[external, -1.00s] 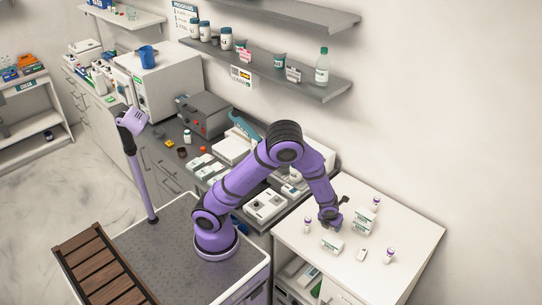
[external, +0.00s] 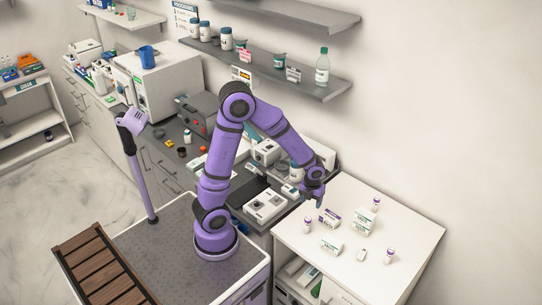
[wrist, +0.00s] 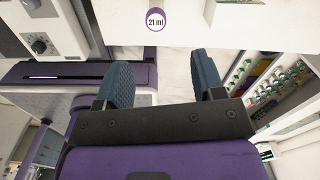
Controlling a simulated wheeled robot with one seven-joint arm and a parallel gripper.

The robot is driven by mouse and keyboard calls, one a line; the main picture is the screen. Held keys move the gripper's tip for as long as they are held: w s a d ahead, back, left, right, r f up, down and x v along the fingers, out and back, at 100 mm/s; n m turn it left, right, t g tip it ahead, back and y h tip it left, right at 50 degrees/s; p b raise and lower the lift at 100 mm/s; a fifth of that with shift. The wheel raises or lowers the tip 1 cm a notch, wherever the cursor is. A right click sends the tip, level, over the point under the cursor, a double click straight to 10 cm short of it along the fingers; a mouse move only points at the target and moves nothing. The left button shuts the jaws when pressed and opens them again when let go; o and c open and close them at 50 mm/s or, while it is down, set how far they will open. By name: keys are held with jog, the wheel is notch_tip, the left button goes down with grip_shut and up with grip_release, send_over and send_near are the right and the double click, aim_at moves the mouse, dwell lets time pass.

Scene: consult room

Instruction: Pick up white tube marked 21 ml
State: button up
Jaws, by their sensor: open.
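The wrist view shows the round top of a tube (wrist: 155,21), white with a purple rim and marked "21 ml", near the top edge of the picture. The tube's sides are hidden there. In the external view, a small white tube with a purple band (external: 307,225) stands upright at the left of the white table; it looks like the same one, but its mark is too small to read. My gripper (external: 315,201) is above the table's left edge, close to that tube and apart from it. In the wrist view its two fingers (wrist: 164,75) are spread and empty.
Two similar tubes (external: 376,202) (external: 389,256) stand farther right on the white table (external: 415,235). Between them are a purple-and-white box (external: 330,217), a green-and-white box (external: 332,244), a taller carton (external: 364,222) and a small white item (external: 361,255). A shelf (external: 300,80) hangs above.

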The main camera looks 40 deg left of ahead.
aim_at(308, 219)
jog(key=f, duration=0.6)
jog(key=a+f, duration=0.1)
jog(key=f, duration=0.2)
jog(key=shift+s, duration=0.3)
jog(key=f, duration=0.4)
jog(key=shift+w+d, duration=0.15)
jog(key=shift+d, duration=0.2)
jog(key=shift+f, duration=0.7)
jog(key=c, duration=1)
